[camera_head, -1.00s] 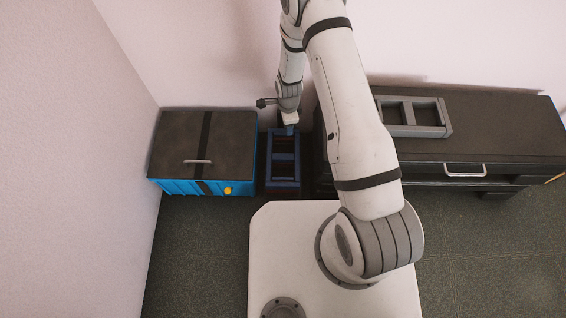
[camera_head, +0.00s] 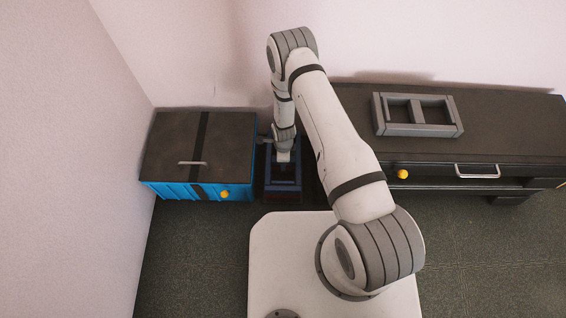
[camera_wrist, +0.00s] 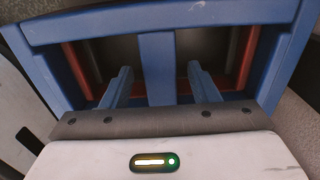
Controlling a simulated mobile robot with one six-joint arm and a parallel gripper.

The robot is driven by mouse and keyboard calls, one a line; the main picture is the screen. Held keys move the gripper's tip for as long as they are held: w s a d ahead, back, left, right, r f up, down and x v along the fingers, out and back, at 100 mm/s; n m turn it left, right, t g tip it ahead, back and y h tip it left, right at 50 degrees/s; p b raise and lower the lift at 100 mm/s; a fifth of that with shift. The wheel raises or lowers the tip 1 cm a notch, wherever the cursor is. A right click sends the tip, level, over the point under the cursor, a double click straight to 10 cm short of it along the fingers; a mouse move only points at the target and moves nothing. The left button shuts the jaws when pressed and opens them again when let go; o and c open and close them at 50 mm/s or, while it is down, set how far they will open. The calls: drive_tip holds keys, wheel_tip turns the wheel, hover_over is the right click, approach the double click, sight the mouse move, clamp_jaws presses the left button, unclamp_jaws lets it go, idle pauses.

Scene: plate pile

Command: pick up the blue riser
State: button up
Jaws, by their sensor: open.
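The blue riser (camera_head: 283,186) is a ladder-like frame with a middle bar. It lies in the narrow gap between the blue box and the dark cabinet. My gripper (camera_head: 284,160) is over it, and my wrist covers part of its far end. In the wrist view the blue riser (camera_wrist: 100,27) fills the top, and the two fingers of my gripper (camera_wrist: 159,73) stand apart on either side of its middle bar. I cannot tell whether they touch it. Red edges (camera_wrist: 76,70) of another frame show below the blue one.
The blue box (camera_head: 165,190) with a dark lid (camera_head: 168,150) stands close on the left. The dark cabinet (camera_head: 500,135) stands on the right with a grey frame (camera_head: 420,130) on top. The wall is behind. Open floor (camera_head: 190,260) lies in front.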

drive_tip(key=shift+f, duration=0.35)
drive_tip(key=shift+r, duration=0.1)
clamp_jaws()
